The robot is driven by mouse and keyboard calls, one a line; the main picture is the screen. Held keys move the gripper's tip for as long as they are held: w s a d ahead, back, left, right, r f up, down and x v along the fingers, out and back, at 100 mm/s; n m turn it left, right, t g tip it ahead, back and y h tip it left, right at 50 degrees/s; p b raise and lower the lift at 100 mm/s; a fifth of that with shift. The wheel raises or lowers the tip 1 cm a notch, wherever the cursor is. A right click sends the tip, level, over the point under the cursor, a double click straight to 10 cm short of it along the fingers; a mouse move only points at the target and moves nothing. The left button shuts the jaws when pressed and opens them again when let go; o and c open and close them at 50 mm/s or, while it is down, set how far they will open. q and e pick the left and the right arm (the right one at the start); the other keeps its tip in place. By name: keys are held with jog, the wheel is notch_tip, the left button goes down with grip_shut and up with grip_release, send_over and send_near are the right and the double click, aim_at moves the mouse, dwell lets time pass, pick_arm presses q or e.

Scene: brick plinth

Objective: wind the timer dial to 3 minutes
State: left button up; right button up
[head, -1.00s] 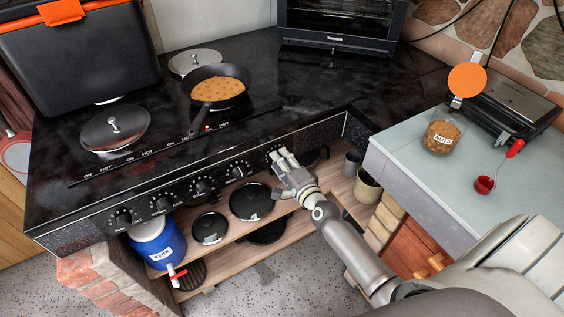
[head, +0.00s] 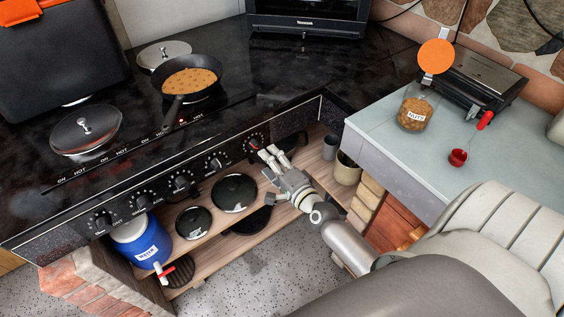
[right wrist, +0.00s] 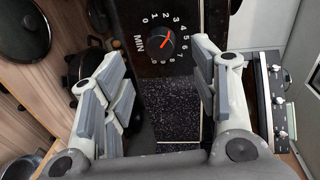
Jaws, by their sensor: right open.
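In the head view the dial (head: 256,142) is at the right end of the stove's knob row. My right gripper (head: 268,153) is just in front and to the lower right of it. In the right wrist view the open fingers (right wrist: 158,85) stand apart, touching nothing visible. My left gripper is not in view.
More stove knobs (head: 180,182) line the panel to the left. A shelf below holds black lids (head: 234,193) and a blue water jug (head: 142,245). A pan (head: 192,80) stands on the stove. A grey counter (head: 400,150) with a nut jar (head: 414,110) is at right.

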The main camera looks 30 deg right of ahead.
jog(key=s, duration=0.5)
jog(key=shift+s+r, duration=0.3)
jog(key=shift+r, duration=0.05)
jog(key=s+a+f+n+g, duration=0.2)
jog(key=s+f+n+g, duration=0.25)
jog(key=f, duration=0.95)
jog(key=s+a+f+n+g, duration=0.1)
jog(key=s+f+n+g, duration=0.4)
jog(key=f, duration=0.8)
jog(key=s+a+f+n+g, duration=0.1)
jog(key=s+f+n+g, duration=0.2)
jog(key=s+f, duration=0.6)
jog(key=s+a+f+n+g, duration=0.2)
jog(key=s+f+n, duration=0.5)
jog(key=s, duration=1.3)
notch_tip(320, 180, down, 2)
jog(key=shift+s+f+n+g, duration=0.2)
jog(key=shift+s+n+g, duration=0.15)
jog(key=shift+g, duration=0.3)
